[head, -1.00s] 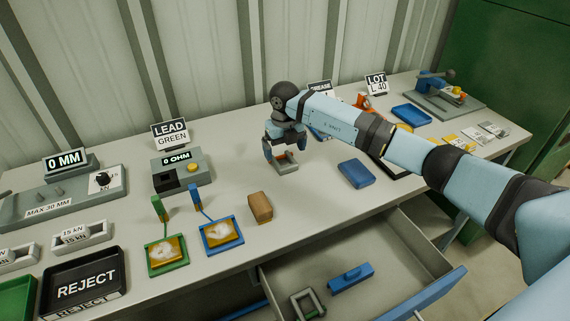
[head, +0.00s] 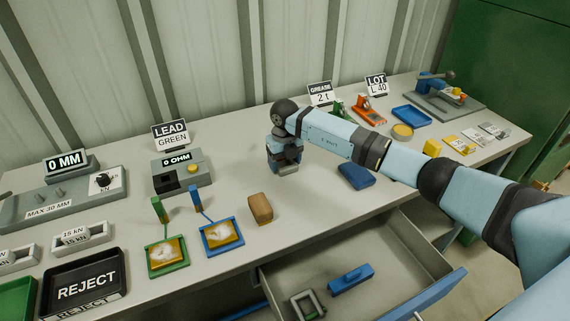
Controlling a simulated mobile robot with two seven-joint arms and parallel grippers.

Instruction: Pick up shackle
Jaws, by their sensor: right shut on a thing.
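My right gripper (head: 285,170) is low over the middle of the bench, pointing down. It is shut on a small grey piece, which I take to be the shackle (head: 289,184). Only a grey bit of it shows at the fingertips; the fingers and wrist hide the rest. I cannot tell whether it still touches the bench top. My left gripper is not in view.
A brown block (head: 261,208) and a blue block (head: 356,175) lie either side of the gripper. The ohm meter (head: 182,172) stands to the left. An open drawer (head: 400,262) juts out in front. A REJECT tray (head: 85,284) is at front left.

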